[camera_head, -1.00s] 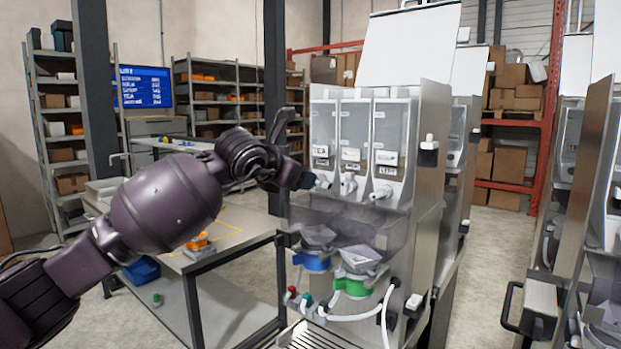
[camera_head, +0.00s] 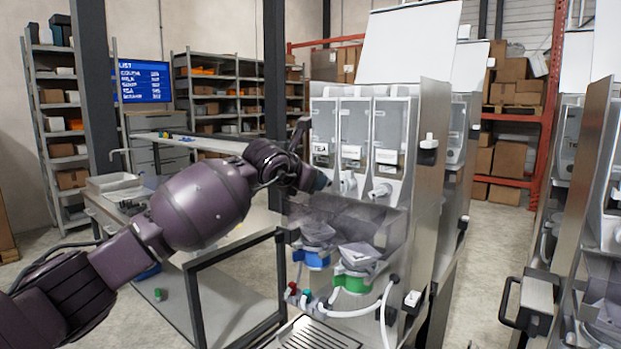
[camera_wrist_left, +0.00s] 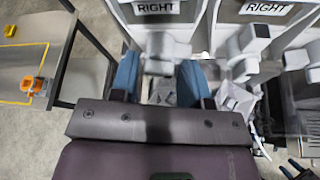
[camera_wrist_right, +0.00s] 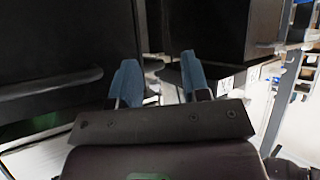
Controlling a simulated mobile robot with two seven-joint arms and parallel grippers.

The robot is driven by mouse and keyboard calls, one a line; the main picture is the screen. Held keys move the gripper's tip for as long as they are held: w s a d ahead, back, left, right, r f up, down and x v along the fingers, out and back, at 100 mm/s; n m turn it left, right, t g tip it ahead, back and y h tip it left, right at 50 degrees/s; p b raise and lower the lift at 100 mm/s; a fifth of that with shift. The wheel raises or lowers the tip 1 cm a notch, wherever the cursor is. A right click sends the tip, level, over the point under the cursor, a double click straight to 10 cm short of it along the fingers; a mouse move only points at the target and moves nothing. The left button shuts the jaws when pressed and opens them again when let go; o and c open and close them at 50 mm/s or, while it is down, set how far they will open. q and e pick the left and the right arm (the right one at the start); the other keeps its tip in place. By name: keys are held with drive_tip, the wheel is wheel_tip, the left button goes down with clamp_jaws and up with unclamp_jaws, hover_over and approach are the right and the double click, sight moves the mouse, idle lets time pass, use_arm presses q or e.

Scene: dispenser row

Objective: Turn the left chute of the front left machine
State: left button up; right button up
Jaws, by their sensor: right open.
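The front left machine (camera_head: 424,200) stands in the middle of the head view, with three clear hoppers above white chutes. The middle chute (camera_head: 349,183) and right chute (camera_head: 381,190) show there. The left chute is mostly hidden behind my left gripper (camera_head: 322,182). In the left wrist view, my left gripper (camera_wrist_left: 160,80) is open, with a white chute (camera_wrist_left: 160,48) in line with the gap between its blue fingertips. I cannot tell whether they touch it. A label above it reads RIGHT. My right gripper (camera_wrist_right: 162,78) is open and empty beside dark surfaces.
Below the chutes are a blue-rimmed funnel (camera_head: 315,260), a green-rimmed funnel (camera_head: 352,282), hoses and a drip tray (camera_head: 305,335). A metal table (camera_head: 235,290) stands to the left. Another machine (camera_head: 595,200) stands at the right, with bare floor between.

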use_arm(q)
drive_tip(key=c, duration=0.6)
drive_tip(key=n+h, duration=0.1)
drive_tip(key=n+g, duration=0.1)
drive_tip(key=n, duration=0.1)
drive_tip(key=n+h+b, duration=0.1)
drive_tip(key=shift+w+a+n+g+h, duration=0.2)
drive_tip(key=shift+a+n+g+h, duration=0.1)
drive_tip(key=shift+g, duration=0.1)
use_arm(e)
drive_tip(key=shift+f, duration=0.55)
use_arm(q)
drive_tip(key=o, duration=0.9)
drive_tip(key=shift+o, duration=0.2)
drive_tip(key=b+v, duration=0.1)
drive_tip(key=v, duration=0.9)
drive_tip(key=shift+s+a, duration=0.25)
drive_tip(key=shift+a, duration=0.05)
use_arm(e)
drive_tip(key=shift+w+a+f, duration=0.1)
drive_tip(key=shift+w+f, duration=0.15)
drive_tip(key=shift+f, duration=0.15)
